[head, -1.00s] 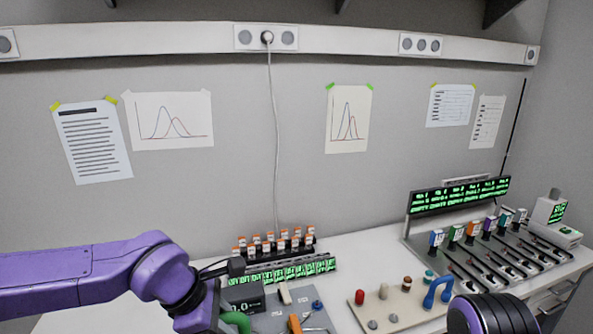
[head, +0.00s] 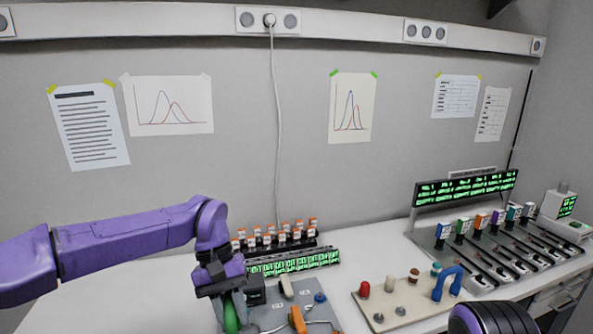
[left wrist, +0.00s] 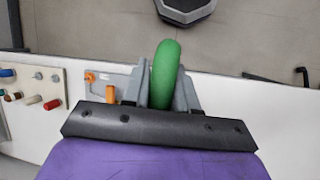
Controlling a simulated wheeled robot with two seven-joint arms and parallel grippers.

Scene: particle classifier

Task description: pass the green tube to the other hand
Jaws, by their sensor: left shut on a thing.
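The green tube (head: 231,317) is at the bottom left of the head view, below my left wrist and partly hidden by the gripper. My left gripper (head: 229,308) is shut on it. In the left wrist view the green tube (left wrist: 164,72) stands out between the two grey fingers of the left gripper (left wrist: 160,85), its rounded end pointing away from the palm. Of my right arm only a dark, ribbed link shows at the bottom right of the head view; its gripper is outside the frame.
Below and right of the left gripper is a grey board with an orange handle (head: 298,320). Behind it stands a rack of orange-capped vials (head: 275,237). A beige peg board (head: 405,310) holds a blue arch (head: 447,284). A slotted station (head: 500,248) is at right.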

